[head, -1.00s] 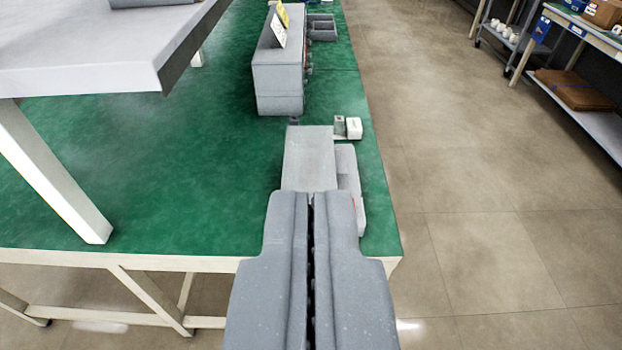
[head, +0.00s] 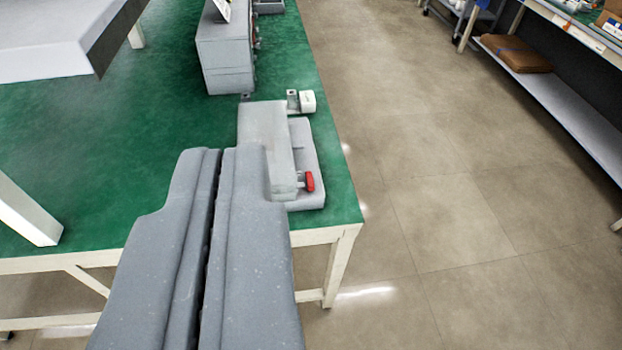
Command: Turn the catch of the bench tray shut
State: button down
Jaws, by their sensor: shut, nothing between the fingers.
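The bench tray looks to be the grey box-like unit (head: 264,130) near the right edge of the green bench, with a lower grey part (head: 305,160) along its right side. A red catch (head: 309,181) sticks out at the unit's near right corner; its exact turn is too small to tell. My gripper (head: 222,152) is shut and empty. In the picture its tips overlap the near left part of the unit and hide it; I cannot tell whether they touch. The catch is in plain view to the right of the tips.
A larger grey cabinet (head: 226,55) stands farther back on the green bench top (head: 130,130). A small white part (head: 307,101) sits behind the unit. A raised grey shelf (head: 50,45) overhangs at the left. Clear floor (head: 450,210) lies right of the bench.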

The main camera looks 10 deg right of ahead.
aim_at(310, 181)
jog(key=z, duration=1.35)
jog(key=i, duration=0.75)
jog(key=u, duration=1.35)
